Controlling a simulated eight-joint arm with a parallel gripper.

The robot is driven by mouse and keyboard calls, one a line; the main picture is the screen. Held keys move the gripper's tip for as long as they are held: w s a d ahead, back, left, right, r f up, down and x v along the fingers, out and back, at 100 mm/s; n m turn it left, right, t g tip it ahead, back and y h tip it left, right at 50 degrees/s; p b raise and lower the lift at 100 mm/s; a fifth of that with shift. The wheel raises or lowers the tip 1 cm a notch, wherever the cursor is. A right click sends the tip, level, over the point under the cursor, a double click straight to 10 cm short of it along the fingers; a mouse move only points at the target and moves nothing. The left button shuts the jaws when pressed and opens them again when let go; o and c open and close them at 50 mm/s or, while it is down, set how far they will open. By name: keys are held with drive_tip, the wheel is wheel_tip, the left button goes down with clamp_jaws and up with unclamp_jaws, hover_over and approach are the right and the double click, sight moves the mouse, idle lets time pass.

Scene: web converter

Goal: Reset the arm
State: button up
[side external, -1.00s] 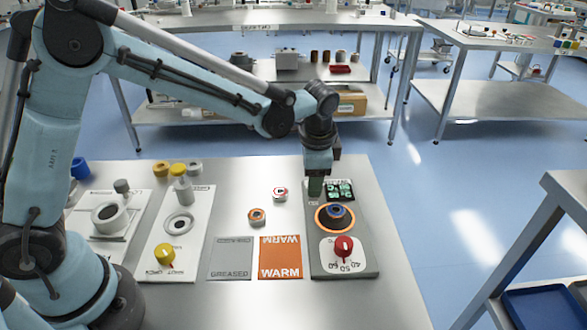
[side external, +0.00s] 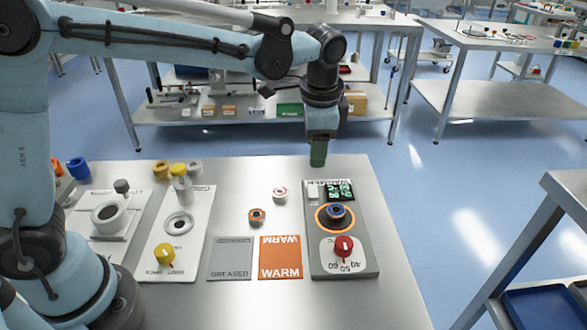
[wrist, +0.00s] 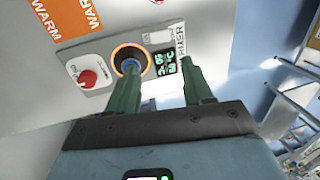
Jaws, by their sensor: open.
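My gripper (side external: 319,152) hangs fingers-down above the far edge of the steel table, behind the grey heater unit (side external: 366,262). In the wrist view my gripper's green fingers (wrist: 155,92) stand apart with nothing held between them. The heater unit has an orange ring with a dark blue-centred part (side external: 335,213) seated in it, a red knob (side external: 343,245) and a lit green display (side external: 339,190). The same blue-centred part shows in the wrist view (wrist: 129,62), beyond the left finger.
An orange WARM mat (side external: 280,257) and a grey GREASED mat (side external: 230,259) lie left of the heater. Two small rings (side external: 257,216) (side external: 280,194) sit behind them. White stations (side external: 178,225) stand further left. A back bench (side external: 240,110) lies beyond a floor gap.

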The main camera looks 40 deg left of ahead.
drive_tip(key=s+a+n+t, duration=0.2)
drive_tip(key=s+a+n, duration=0.2)
drive_tip(key=s, duration=0.3)
drive_tip(key=s+a+n+t+h, duration=0.1)
drive_tip(key=s+a+n+t, duration=0.2)
drive_tip(key=s+a+n, duration=0.2)
drive_tip(key=s, duration=0.3)
drive_tip(key=shift+a+f+t+h, duration=0.15)
drive_tip(key=shift+a+t+h, duration=0.15)
drive_tip(key=shift+a, duration=0.05)
